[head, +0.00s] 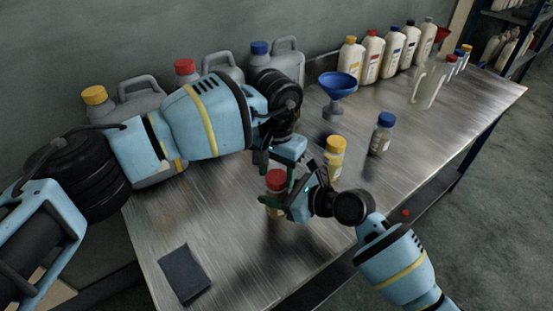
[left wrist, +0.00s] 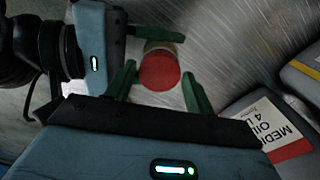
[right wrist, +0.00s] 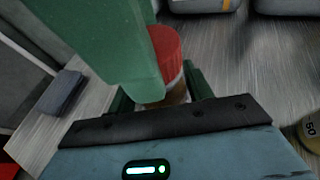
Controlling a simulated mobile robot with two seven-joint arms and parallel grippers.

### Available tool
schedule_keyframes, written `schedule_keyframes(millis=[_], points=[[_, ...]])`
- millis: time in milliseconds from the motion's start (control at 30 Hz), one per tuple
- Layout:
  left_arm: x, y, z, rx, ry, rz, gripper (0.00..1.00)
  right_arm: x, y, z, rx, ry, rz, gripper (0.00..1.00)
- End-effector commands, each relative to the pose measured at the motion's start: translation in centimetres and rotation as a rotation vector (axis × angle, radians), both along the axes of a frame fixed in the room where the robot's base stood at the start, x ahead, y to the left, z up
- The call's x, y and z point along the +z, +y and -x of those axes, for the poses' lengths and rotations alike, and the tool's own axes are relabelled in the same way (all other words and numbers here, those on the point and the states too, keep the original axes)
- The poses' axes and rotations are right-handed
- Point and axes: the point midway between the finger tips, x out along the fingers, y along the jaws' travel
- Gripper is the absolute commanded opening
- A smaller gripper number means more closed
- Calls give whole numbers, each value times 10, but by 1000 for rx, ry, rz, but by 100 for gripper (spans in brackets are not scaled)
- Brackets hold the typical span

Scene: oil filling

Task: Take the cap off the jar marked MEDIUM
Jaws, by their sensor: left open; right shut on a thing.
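The jar with the red cap (head: 276,180) stands on the metal table; its marking cannot be read. The cap also shows in the left wrist view (left wrist: 159,71) and in the right wrist view (right wrist: 166,52). My right gripper (head: 278,203) is shut on the jar body, below the cap. Its fingers (right wrist: 160,98) show on both sides of the brownish jar. My left gripper (head: 276,168) is open over the jar. Its green fingertips (left wrist: 158,82) lie on either side of the cap, apart from it. A left finger covers part of the right wrist view.
A yellow-capped jar (head: 335,157) and a blue-capped jar (head: 382,134) stand right of the grippers. A blue funnel (head: 338,86) is behind them. Large capped canisters line the wall; one is labelled MEDIUM OIL (left wrist: 276,130). A dark pad (head: 184,275) lies at front left.

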Motion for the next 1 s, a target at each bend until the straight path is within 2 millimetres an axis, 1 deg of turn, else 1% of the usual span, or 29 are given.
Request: schedule_keyframes(millis=[100,367,467,667,767,867,1000], points=[[-6,0,0,0,0,0,53,0,0,0,0,1,1,0],[-7,0,0,0,0,0,53,0,0,0,0,1,1,0],[-7,0,0,0,0,0,43,0,0,0,0,1,1,0],[-7,0,0,0,-1,-1,17,0,0,0,0,1,1,0],[-6,0,0,7,-1,0,16,0,0,0,0,1,1,0],[-6,0,0,65,-1,0,15,0,0,0,0,1,1,0],[-6,0,0,257,-1,0,15,0,0,0,0,1,1,0]])
